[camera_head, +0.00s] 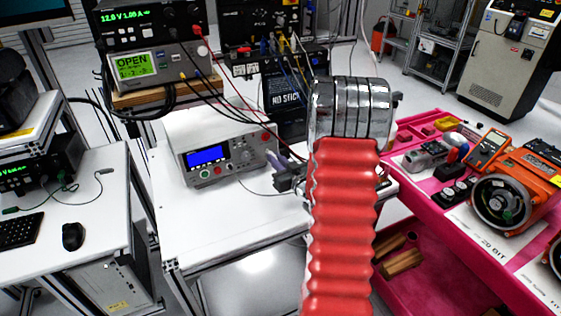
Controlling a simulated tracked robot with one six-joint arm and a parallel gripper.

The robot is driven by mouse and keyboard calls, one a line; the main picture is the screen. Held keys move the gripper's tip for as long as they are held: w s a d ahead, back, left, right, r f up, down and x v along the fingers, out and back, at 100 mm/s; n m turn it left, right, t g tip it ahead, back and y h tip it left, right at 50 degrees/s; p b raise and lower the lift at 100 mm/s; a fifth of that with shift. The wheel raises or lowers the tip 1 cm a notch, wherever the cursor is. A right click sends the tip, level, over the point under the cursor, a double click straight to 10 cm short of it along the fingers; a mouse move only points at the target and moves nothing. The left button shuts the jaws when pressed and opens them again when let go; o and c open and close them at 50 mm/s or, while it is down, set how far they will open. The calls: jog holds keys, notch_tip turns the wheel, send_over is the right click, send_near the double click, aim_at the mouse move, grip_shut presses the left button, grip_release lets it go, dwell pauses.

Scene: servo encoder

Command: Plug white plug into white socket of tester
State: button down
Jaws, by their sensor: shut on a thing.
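The tester (222,150) is a pale grey box with a blue display, knobs and red and white terminals on its front. It stands on the white table in the middle. Its terminals are too small to tell the white socket for certain. My gripper (285,183) shows as a dark jaw end just right of the tester and apart from it. My red ribbed arm with chrome rings hides the rest of it. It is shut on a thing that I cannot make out. A thin cable runs from the tester's front towards my gripper. I cannot pick out the white plug.
Power supplies (150,45) with red and black leads stand on a shelf behind the tester. A pink bench (430,205) on the right bears meters and an orange motor (515,200). The white table (215,235) is clear in front of the tester.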

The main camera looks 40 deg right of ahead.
jog(key=shift+w+d, duration=0.1)
jog(key=shift+w, duration=0.4)
jog(key=shift+w, duration=0.25)
dwell(1.7)
jog(key=c, duration=1.7)
grip_release()
jog(key=shift+f, duration=0.1)
jog(key=v, duration=0.6)
jog(key=shift+s, duration=0.35)
